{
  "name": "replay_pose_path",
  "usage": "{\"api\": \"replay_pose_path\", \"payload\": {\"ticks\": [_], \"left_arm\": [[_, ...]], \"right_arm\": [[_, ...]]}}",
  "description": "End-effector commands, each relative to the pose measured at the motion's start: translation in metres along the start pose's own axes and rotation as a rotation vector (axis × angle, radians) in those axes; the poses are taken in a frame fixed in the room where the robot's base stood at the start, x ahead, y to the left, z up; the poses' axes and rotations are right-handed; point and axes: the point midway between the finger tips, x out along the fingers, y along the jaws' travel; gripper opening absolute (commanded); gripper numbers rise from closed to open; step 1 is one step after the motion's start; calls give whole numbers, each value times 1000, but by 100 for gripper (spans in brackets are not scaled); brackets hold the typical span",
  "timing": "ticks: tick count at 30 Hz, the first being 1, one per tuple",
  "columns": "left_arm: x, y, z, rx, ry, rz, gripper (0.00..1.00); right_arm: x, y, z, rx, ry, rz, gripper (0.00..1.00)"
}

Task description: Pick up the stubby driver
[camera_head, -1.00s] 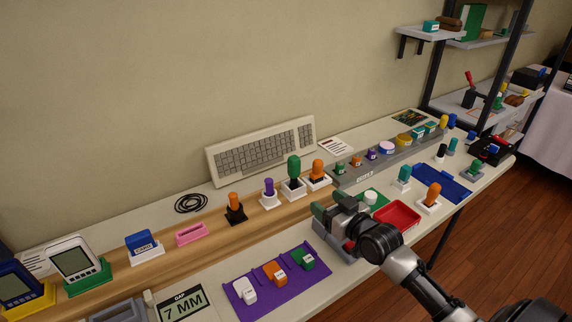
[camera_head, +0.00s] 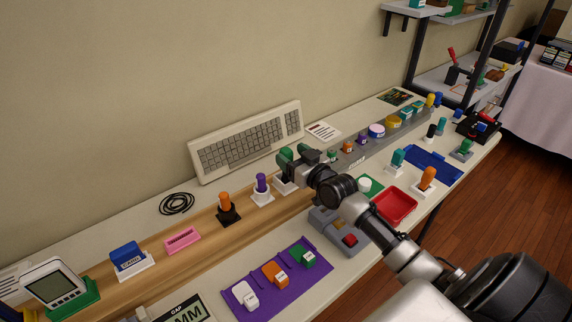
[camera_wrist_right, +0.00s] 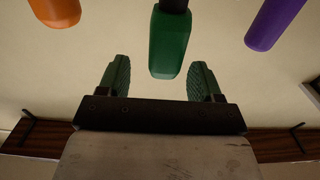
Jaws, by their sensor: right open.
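A driver with a green handle stands upright in a white holder (camera_head: 283,187) on the wooden strip. In the head view my right gripper (camera_head: 290,158) is in front of it and hides most of the handle. In the right wrist view the green handle (camera_wrist_right: 170,45) comes in from the top, with its end between and just beyond my open green-padded fingers (camera_wrist_right: 162,80). A gap shows on both sides, so the fingers are not closed on it. Which handle is the stubby driver is not marked. My left gripper is not in view.
A purple handle (camera_head: 262,183) and an orange handle (camera_head: 225,202) stand upright to the left on the same strip. Another orange handle (camera_wrist_right: 55,12) is close by in the wrist view. A keyboard (camera_head: 247,142) leans on the wall behind. A red tray (camera_head: 394,207) lies at front right.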

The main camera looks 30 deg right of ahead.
Motion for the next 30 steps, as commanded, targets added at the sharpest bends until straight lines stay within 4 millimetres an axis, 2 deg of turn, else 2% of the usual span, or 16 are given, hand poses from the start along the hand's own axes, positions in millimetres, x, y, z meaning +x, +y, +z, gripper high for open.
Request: {"api": "replay_pose_path", "payload": {"ticks": [3,7,11,17,28,30], "left_arm": [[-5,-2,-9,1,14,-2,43],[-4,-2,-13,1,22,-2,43],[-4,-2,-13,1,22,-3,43],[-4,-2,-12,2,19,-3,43],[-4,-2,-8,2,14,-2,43],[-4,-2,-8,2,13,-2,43]], "right_arm": [[19,-4,-4,3,3,0,65],[35,-4,-2,0,1,0,65],[42,-4,-2,1,0,-1,65],[42,-4,-1,1,0,-1,65],[42,-4,-1,0,0,-1,10],[42,-4,-2,0,1,-1,9]]}}
